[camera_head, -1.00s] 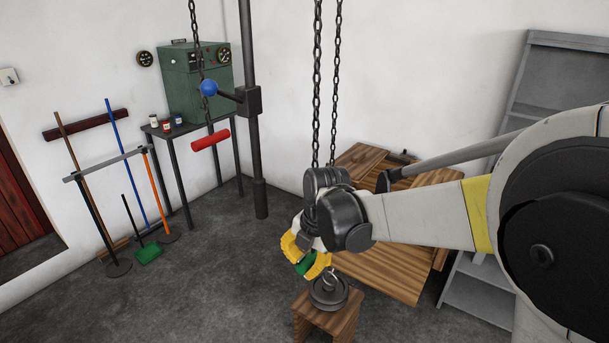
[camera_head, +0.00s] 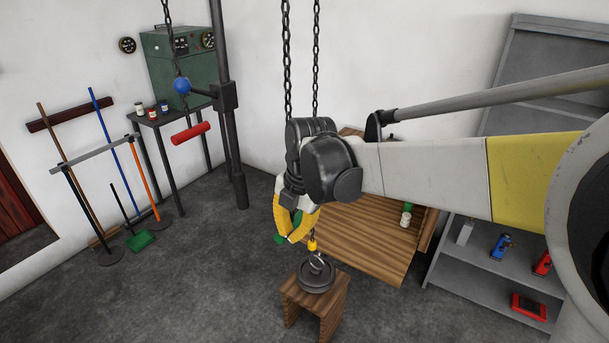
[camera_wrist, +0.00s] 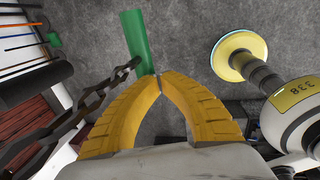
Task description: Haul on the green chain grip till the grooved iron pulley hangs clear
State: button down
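The green grip (camera_wrist: 135,38) hangs at the end of a dark chain (camera_wrist: 78,112) that runs in from the left of the wrist view. My gripper (camera_wrist: 160,77) has its yellow fingers curled together, tips nearly touching. The grip lies right at the tips and passes partly behind the left one; I see none of it in the gap between the fingers. In the head view, bits of the grip (camera_head: 280,239) show around the yellow fingers. The iron pulley (camera_head: 317,279) rests on a small wooden stool (camera_head: 330,302), below a yellow hook (camera_head: 312,244).
A red grip (camera_head: 190,133) and a blue-knobbed lever (camera_head: 181,86) are at left, beside a dark post (camera_head: 230,130). A wooden bench (camera_head: 365,240) and grey shelves (camera_head: 490,265) stand behind and right of the stool. The floor left of the stool is clear.

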notch_tip(320, 180, up, 14)
jog(key=s+d+p, duration=0.1)
jog(key=d, duration=0.1)
jog(key=shift+s, duration=0.3)
dwell(0.7)
